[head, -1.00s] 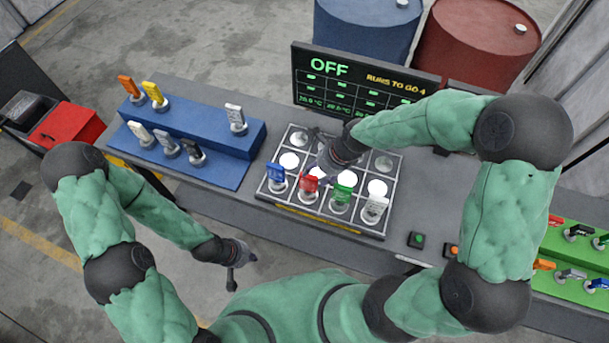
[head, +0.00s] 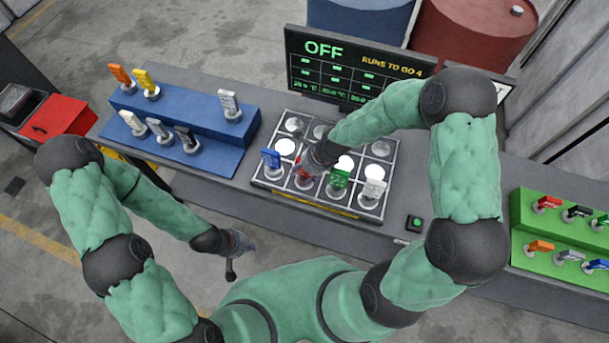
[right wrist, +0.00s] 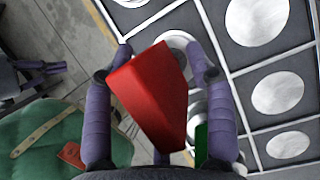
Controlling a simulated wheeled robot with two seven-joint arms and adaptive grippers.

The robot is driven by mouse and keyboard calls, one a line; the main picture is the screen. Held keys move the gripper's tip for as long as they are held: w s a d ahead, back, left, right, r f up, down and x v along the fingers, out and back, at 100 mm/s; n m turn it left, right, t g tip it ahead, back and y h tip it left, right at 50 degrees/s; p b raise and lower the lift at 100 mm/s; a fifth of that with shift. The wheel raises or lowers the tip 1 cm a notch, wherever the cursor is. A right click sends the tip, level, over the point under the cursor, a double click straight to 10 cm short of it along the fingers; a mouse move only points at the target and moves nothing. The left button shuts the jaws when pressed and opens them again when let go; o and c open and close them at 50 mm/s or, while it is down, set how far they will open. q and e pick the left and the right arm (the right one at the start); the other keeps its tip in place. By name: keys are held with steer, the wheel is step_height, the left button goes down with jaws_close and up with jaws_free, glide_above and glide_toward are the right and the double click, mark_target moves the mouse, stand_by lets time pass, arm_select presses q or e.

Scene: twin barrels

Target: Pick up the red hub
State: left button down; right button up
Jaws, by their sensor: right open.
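The red hub (head: 301,172) stands in the front row of the gridded tray (head: 318,203), between the blue hub (head: 271,159) and the green hub (head: 339,180). My right gripper (head: 306,176) is over it and partly hides it. In the right wrist view the red hub (right wrist: 150,95) lies between the two spread fingers of the gripper (right wrist: 161,52); I cannot tell whether they touch it. My left gripper (head: 236,262) hangs clear in front of the bench, away from the tray, and its jaws are too small to read.
A white hub (head: 374,188) stands right of the green one. A blue stepped stand (head: 190,115) with several hubs is at left, a green stand (head: 530,215) with more hubs, one red, at right. A screen (head: 350,70) reading OFF stands behind the tray.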

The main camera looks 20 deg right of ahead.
jaws_close()
steer(key=shift+w+r, duration=0.1)
